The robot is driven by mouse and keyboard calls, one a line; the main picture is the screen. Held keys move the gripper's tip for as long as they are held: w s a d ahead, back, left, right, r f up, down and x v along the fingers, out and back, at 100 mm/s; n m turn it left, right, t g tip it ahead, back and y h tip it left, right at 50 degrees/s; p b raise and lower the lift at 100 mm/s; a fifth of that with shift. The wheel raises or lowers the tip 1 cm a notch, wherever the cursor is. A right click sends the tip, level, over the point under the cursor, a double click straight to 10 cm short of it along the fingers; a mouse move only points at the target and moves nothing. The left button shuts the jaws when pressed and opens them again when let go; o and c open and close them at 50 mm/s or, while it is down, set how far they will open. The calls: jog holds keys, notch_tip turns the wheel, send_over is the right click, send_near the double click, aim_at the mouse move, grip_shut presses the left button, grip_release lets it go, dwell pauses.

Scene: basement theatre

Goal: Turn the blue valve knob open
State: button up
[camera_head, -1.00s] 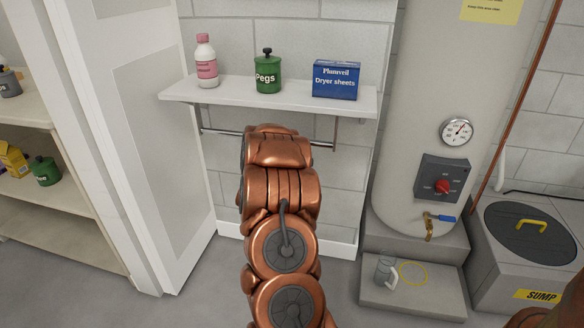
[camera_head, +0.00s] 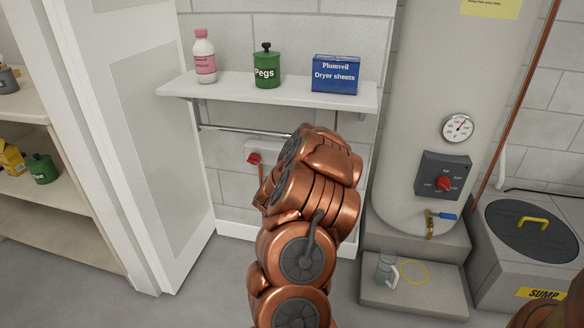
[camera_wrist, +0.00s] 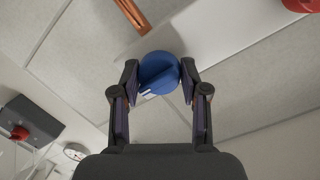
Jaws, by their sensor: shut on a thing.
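The blue valve knob (camera_wrist: 158,74) is round with a raised bar and a white mark at its lower left, seen in the wrist view. My gripper (camera_wrist: 159,82) has one finger on each side of it and is shut on the knob. A copper pipe (camera_wrist: 133,14) shows just above the knob, beside a white panel (camera_wrist: 215,35). In the head view my arm hides the blue knob and my gripper. A red knob (camera_head: 253,158) on a white wall box shows left of my arm, below the shelf.
A shelf (camera_head: 200,90) above my arm holds a pink-and-white bottle (camera_head: 204,58), a green pegs jar (camera_head: 267,68) and a dryer sheets box (camera_head: 335,74). The water heater (camera_head: 410,120) stands right, with a blue-handled tap (camera_head: 446,216) low down. A white door (camera_head: 150,130) stands left.

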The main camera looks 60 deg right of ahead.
dwell(0.4)
jog(key=o, duration=1.1)
jog(key=shift+a, duration=0.15)
jog(key=shift+v, duration=3.6)
